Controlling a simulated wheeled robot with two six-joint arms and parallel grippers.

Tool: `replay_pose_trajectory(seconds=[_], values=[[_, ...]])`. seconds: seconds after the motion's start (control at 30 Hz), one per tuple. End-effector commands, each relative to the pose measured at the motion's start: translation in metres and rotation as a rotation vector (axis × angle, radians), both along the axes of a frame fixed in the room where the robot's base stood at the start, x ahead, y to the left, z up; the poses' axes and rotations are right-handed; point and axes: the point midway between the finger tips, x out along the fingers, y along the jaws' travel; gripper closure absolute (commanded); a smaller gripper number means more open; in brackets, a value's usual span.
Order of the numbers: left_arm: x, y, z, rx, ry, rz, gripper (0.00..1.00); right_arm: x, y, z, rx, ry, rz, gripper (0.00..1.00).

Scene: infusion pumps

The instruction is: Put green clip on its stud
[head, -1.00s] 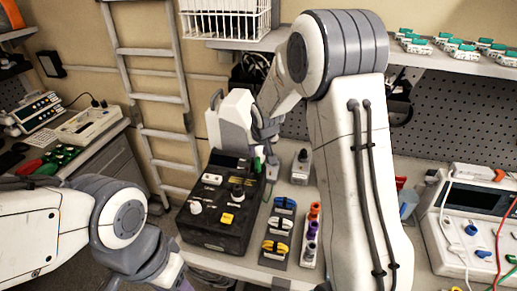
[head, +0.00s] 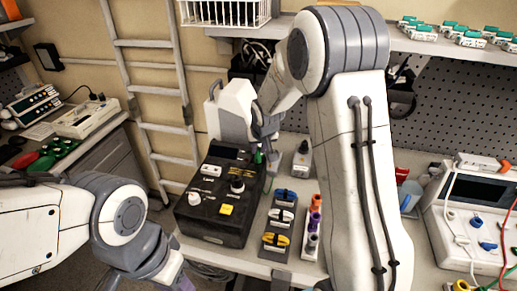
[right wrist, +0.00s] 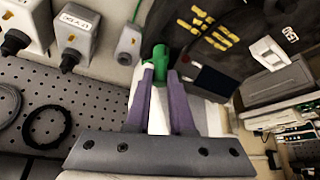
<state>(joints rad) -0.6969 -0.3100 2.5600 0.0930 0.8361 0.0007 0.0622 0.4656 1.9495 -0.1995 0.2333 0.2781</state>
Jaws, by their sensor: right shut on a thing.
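My right gripper (head: 262,152) reaches down at the back right corner of the black box (head: 212,228). It is shut on the green clip (head: 259,157), mostly hidden by the hand in the head view. In the right wrist view the green clip (right wrist: 161,56) sits between the tips of the two purple fingers (right wrist: 160,78). I cannot make out its stud, nor whether the clip touches anything below.
A grey rack (head: 275,257) with blue, white and yellow clips stands right of the box. Beside it is a stand with orange and purple pieces (head: 313,222). A small grey unit (head: 302,158) stands behind them. A monitor (head: 475,215) is at far right.

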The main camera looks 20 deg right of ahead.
Motion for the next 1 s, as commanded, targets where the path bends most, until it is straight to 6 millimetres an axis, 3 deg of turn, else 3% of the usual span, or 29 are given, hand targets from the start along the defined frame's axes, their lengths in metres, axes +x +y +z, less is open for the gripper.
replay_pose_trajectory(seconds=[0.7,1.0], values=[[0.000,0.000,0.036,0.000,0.000,0.000,0.50,0.000,0.000,0.046,0.000,-0.001,-0.001,1.00],[0.000,0.000,0.037,0.000,0.000,0.000,0.50,0.000,0.000,0.047,0.000,0.000,-0.001,1.00]])
